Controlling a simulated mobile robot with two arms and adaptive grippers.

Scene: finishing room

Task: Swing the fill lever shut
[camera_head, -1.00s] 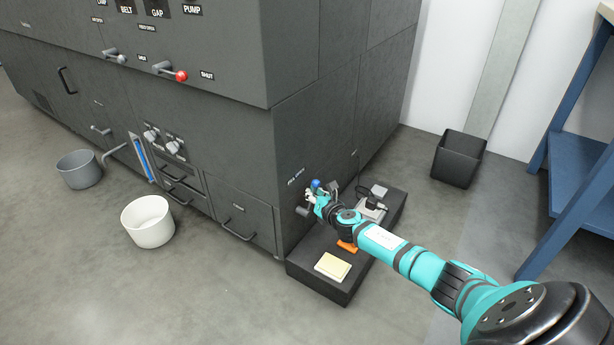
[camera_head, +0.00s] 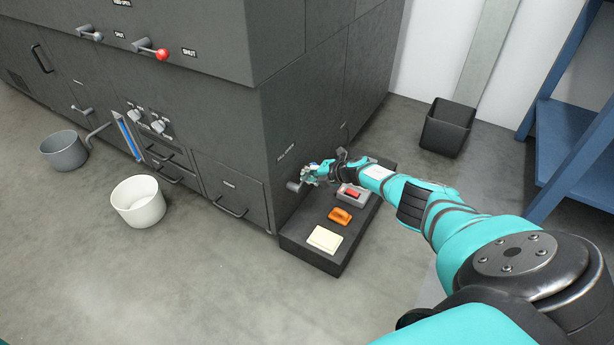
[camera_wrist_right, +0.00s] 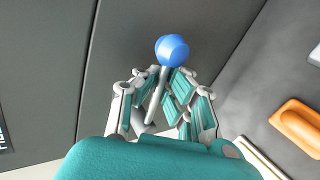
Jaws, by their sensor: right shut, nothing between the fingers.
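A lever with a round blue knob (camera_wrist_right: 172,50) and a pale rod stands at the dark machine's side in the right wrist view. In the head view it is small and partly hidden by my right gripper (camera_head: 311,173). My right gripper is shut and empty, low at the machine's side near its front corner. In the right wrist view its fingers (camera_wrist_right: 163,80) are close beside the rod, with the knob just past the fingertips. I cannot tell whether they touch. My left gripper is out of view.
A low dark plinth (camera_head: 297,253) below my right gripper carries a cream block (camera_head: 325,239), an orange piece (camera_head: 340,216) and a grey holder with a red piece (camera_head: 352,192). A white bucket (camera_head: 139,203), grey bucket (camera_head: 64,151), black bin (camera_head: 447,127) and blue rack (camera_head: 562,140) stand around.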

